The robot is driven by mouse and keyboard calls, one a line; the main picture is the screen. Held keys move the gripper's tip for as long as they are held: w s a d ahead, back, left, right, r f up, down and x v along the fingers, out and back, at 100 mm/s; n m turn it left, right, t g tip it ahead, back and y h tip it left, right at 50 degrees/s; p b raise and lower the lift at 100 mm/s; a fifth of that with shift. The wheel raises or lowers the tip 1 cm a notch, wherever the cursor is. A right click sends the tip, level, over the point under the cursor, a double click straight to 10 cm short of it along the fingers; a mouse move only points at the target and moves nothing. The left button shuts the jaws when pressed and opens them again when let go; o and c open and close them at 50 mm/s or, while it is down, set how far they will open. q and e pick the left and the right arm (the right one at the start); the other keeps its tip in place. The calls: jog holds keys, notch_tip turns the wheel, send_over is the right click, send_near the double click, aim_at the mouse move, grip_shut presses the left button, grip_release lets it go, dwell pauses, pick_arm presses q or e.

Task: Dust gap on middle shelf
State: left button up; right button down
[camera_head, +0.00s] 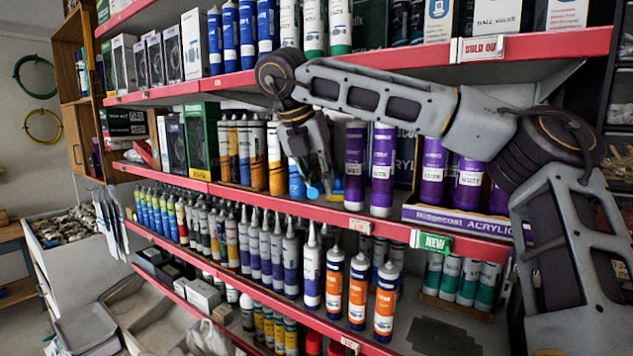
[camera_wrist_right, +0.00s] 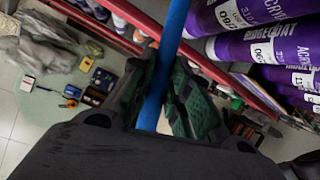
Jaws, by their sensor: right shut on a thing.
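The right arm reaches in from the right, across the front of the shelves. My right gripper (camera_head: 318,172) points down at the gap on the middle shelf (camera_head: 270,200), between the orange and blue tubes (camera_head: 275,158) and the purple tubes (camera_head: 383,168). In the right wrist view my right gripper (camera_wrist_right: 160,100) is shut on a blue rod-like handle (camera_wrist_right: 165,62). A small blue piece (camera_head: 313,192) shows just below the fingers at the shelf edge; I cannot tell if it is part of the held tool. A duster head is not clearly visible. The gripper hides part of the gap.
Purple tubes (camera_wrist_right: 262,50) stand close beside the gripper in the wrist view. The lower shelf (camera_head: 270,310) is crowded with tubes. The floor (camera_wrist_right: 40,110) shows below, with several small items.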

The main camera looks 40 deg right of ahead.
jog(key=shift+w+d+f, duration=0.15)
jog(key=shift+d+f, duration=0.05)
jog(key=shift+d, duration=0.25)
jog(key=shift+s+a+f, duration=0.1)
jog(key=shift+s+a, duration=0.1)
jog(key=shift+a, duration=0.3)
jog(key=shift+s+a, duration=0.15)
jog(key=shift+a, duration=0.35)
jog(key=shift+s+a, duration=0.15)
jog(key=shift+a, duration=0.35)
jog(key=shift+r, duration=1.8)
jog(key=s+a, duration=0.3)
jog(key=a, duration=0.4)
jog(key=s+a, duration=0.3)
jog(key=a, duration=0.4)
jog(key=shift+a, duration=0.3)
